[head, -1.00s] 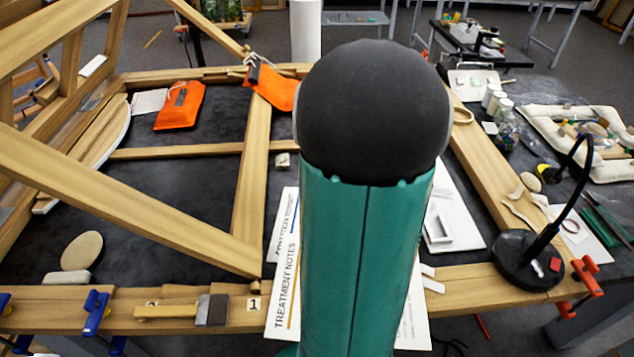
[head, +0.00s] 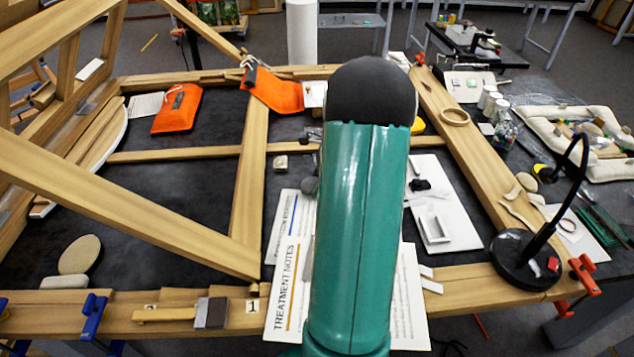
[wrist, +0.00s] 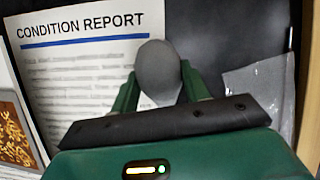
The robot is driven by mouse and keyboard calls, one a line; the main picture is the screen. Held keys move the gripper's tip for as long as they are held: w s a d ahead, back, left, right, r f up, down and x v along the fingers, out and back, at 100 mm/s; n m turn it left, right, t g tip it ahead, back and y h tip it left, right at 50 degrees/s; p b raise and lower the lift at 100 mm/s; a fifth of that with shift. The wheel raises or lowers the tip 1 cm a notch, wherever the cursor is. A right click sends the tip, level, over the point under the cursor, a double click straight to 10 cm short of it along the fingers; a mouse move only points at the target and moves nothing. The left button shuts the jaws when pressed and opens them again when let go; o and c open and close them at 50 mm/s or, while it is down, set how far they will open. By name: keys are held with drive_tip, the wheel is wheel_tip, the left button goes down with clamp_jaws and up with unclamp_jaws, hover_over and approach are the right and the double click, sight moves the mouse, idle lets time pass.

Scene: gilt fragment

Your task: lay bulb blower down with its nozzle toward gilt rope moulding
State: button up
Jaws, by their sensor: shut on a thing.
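The bulb blower (wrist: 158,68) shows in the wrist view as a smooth grey rounded bulb. My gripper (wrist: 160,78) is shut on it, with one green finger on each side. The bulb appears in front of the white condition report sheet (wrist: 75,75); I cannot tell its height above the sheet. Its nozzle is hidden, so I cannot tell which way it points. In the head view my arm covers the gripper and most of what it holds. A gilt ornament pattern (wrist: 14,135) shows at the wrist view's left edge; I cannot tell whether it is the rope moulding.
Treatment notes (head: 287,300) lie under my arm. A white board with a small tray (head: 437,229) lies to the right. A black-based lamp (head: 515,262) stands farther right. Wooden beams (head: 250,190) frame the dark tabletop, which has free room at left. An orange pouch (head: 178,108) lies at back left.

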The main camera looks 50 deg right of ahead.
drive_tip(key=o, duration=1.1)
drive_tip(key=shift+f, duration=0.15)
drive_tip(key=shift+c, duration=0.2)
